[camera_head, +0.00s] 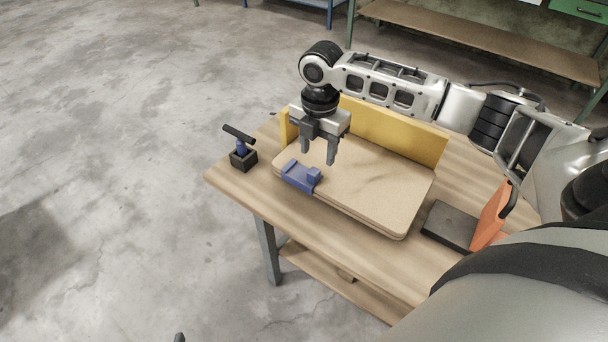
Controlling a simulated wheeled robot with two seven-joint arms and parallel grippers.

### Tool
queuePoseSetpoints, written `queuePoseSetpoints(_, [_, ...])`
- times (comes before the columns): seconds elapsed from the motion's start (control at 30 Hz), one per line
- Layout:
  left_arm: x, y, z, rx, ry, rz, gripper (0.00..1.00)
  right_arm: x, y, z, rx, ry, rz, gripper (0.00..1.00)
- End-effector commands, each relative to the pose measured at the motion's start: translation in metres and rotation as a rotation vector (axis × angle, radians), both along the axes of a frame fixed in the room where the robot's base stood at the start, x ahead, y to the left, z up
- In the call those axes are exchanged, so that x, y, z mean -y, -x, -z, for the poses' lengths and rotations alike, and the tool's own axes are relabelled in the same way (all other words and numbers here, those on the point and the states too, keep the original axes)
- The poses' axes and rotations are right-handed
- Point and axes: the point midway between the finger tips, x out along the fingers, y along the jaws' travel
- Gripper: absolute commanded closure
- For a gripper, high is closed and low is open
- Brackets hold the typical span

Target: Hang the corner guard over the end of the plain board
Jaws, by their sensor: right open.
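The boards are pale wood with rounded corners, and the top one has faint darker markings. I cannot tell which board is the plain one. My right gripper (318,154) points down, open and empty, just above and behind the guard, apart from it. My left gripper does not show clearly.
A yellow fence (394,133) stands behind the boards. At the table's left corner is a black block (243,160) holding a blue-handled tool with a black bar (239,134). A dark plate (448,226) with an orange upright panel (491,217) lies at the right. The wooden table's (345,232) front strip is clear.

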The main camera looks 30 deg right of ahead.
Motion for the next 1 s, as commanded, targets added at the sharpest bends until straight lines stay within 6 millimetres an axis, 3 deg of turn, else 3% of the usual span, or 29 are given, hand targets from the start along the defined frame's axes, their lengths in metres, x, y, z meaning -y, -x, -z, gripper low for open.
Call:
queuePoseSetpoints(0.23, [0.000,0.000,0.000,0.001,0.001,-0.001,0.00,-0.003,0.000,0.019,-0.001,0.002,-0.001,0.52])
queuePoseSetpoints(0.5, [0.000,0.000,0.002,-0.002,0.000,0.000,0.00,-0.009,-0.002,0.056,-0.001,0.001,0.000,0.52])
queuePoseSetpoints(0.8, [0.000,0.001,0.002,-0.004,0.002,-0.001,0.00,-0.009,-0.002,0.061,0.002,0.001,-0.001,0.52])
queuePoseSetpoints(0.97, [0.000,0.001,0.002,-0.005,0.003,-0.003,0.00,-0.009,-0.002,0.061,0.002,0.001,-0.001,0.96])
queuePoseSetpoints(1.0, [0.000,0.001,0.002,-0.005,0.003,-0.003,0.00,-0.009,-0.002,0.061,0.002,0.001,-0.001,1.00])
